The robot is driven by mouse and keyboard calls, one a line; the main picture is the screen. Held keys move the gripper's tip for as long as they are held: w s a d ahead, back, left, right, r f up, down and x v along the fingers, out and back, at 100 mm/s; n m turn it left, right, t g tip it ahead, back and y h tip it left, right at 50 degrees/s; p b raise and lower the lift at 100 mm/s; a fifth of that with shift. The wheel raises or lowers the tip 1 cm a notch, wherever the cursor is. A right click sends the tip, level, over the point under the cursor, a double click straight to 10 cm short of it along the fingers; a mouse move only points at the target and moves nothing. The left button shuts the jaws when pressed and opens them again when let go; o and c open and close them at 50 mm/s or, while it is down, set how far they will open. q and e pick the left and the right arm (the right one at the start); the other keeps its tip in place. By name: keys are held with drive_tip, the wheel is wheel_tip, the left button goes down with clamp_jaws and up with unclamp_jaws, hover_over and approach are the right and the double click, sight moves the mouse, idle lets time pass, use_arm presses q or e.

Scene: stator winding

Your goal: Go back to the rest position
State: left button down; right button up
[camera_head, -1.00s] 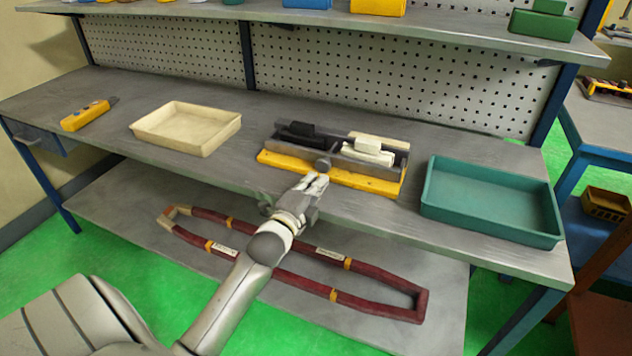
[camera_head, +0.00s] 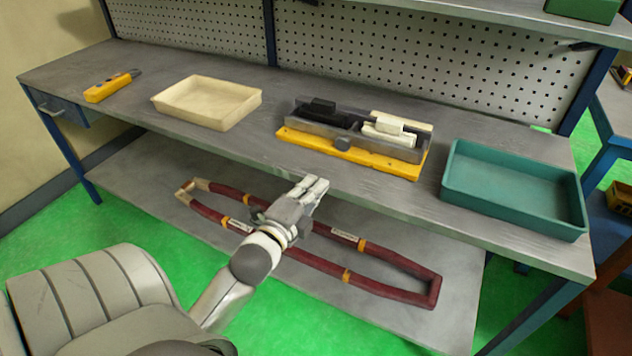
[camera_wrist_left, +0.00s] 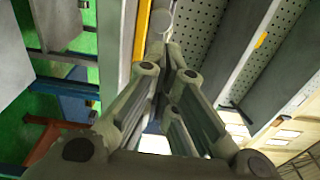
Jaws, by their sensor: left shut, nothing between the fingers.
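My left gripper (camera_head: 314,185) is in front of the workbench's front edge, above the lower shelf. Its fingers are together with nothing held. In the left wrist view the fingers of my left gripper (camera_wrist_left: 163,50) converge at the top. A grey fixture on a yellow base (camera_head: 350,155) sits on the bench beyond the gripper, apart from it. It holds a black block (camera_head: 318,107) and a white block (camera_head: 388,127). A round grey knob (camera_head: 343,145) is on its front; a round knob also shows in the left wrist view (camera_wrist_left: 160,20). My right gripper is not in view.
A cream tray (camera_head: 206,121) and a yellow tool (camera_head: 110,88) lie on the bench at left, a teal tray (camera_head: 515,222) at right. A dark red coil loop (camera_head: 395,293) lies on the lower shelf (camera_head: 455,320). The bench front is clear.

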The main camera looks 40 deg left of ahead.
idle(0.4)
use_arm(q)
drive_tip(key=s+d+f+n+g+h, duration=0.1)
drive_tip(key=s+d+f+n+g, duration=0.15)
drive_tip(key=f, duration=0.95)
drive_tip(key=s+d+f+n+g+p, duration=0.1)
drive_tip(key=s+f+n+g, duration=0.15)
drive_tip(key=f, duration=0.95)
drive_tip(key=s+d+f+n+g+h, duration=0.1)
drive_tip(key=s+d+f+n+g, duration=0.15)
drive_tip(key=f, duration=1.05)
drive_tip(key=s+d+f+n+g, duration=0.2)
drive_tip(key=s+f, duration=0.4)
drive_tip(key=s, duration=0.4)
drive_tip(key=s+d+f+n+g+h+p, duration=0.1)
drive_tip(key=s+d+f+n+g, duration=0.1)
drive_tip(key=s+f, duration=0.5)
drive_tip(key=s+d+f+n+g, duration=0.2)
drive_tip(key=s+f+g, duration=0.3)
drive_tip(key=s, duration=0.9)
drive_tip(key=shift+s+d+f+p, duration=0.3)
drive_tip(key=shift+s+d+f, duration=0.05)
drive_tip(key=shift+d+f, duration=0.45)
